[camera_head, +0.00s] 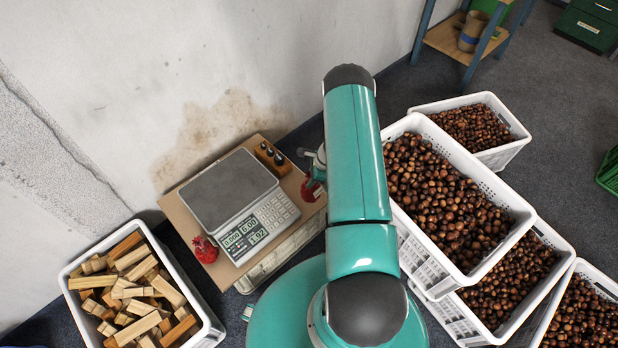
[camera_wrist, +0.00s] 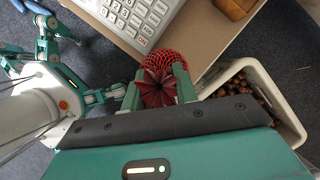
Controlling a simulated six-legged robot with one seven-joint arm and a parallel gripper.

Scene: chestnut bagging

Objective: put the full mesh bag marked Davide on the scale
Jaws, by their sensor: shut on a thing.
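A red mesh bag (camera_wrist: 168,62) is between the fingers of my gripper (camera_wrist: 158,90), with its gathered dark red top facing the wrist camera. My gripper is shut on it. In the head view this bag (camera_head: 312,189) shows at the board's right edge, beside the scale, partly hidden by my arm. The scale (camera_head: 232,190) has a bare grey plate, a keypad and a lit display; its keypad (camera_wrist: 140,14) also shows in the wrist view. A second red mesh bag (camera_head: 205,249) sits on the board left of the display. No name is readable on either bag.
The scale stands on a brown board (camera_head: 185,225) by the wall. A wooden block with dark weights (camera_head: 271,158) is at the scale's upper right. White crates of chestnuts (camera_head: 455,275) stand right of my arm. A crate of wood pieces (camera_head: 205,335) stands lower left.

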